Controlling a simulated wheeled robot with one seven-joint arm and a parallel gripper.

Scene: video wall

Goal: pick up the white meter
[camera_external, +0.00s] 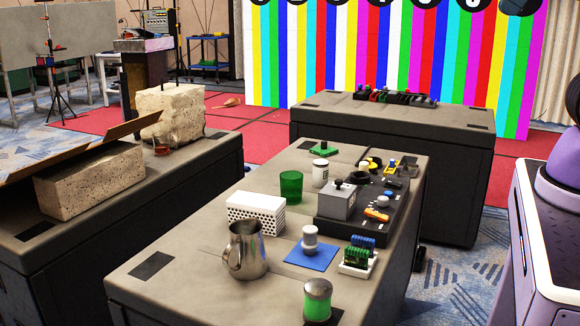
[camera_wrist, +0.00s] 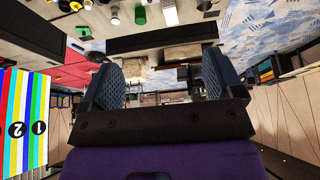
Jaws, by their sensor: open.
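No thing is clearly marked as the white meter. The candidates in the external view are a white box with small holes (camera_external: 256,215) on the middle table (camera_external: 185,255) and a light grey box with a dark knob (camera_external: 338,201) on a black board (camera_external: 385,227). I cannot tell which one it is. My gripper (camera_wrist: 160,68) is open and empty in the wrist view, its two dark padded fingers wide apart. The tabletop objects show only small at the top edge of that view, well away from the fingers. My gripper is outside the external view.
Around the boxes stand a metal jug (camera_external: 246,252), a green cup (camera_external: 291,187), a white knobbed piece on a blue mat (camera_external: 309,256), a green jar (camera_external: 317,299) and small connectors (camera_external: 358,256). A left table holds stone blocks (camera_external: 90,180). The middle table's near left is bare.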

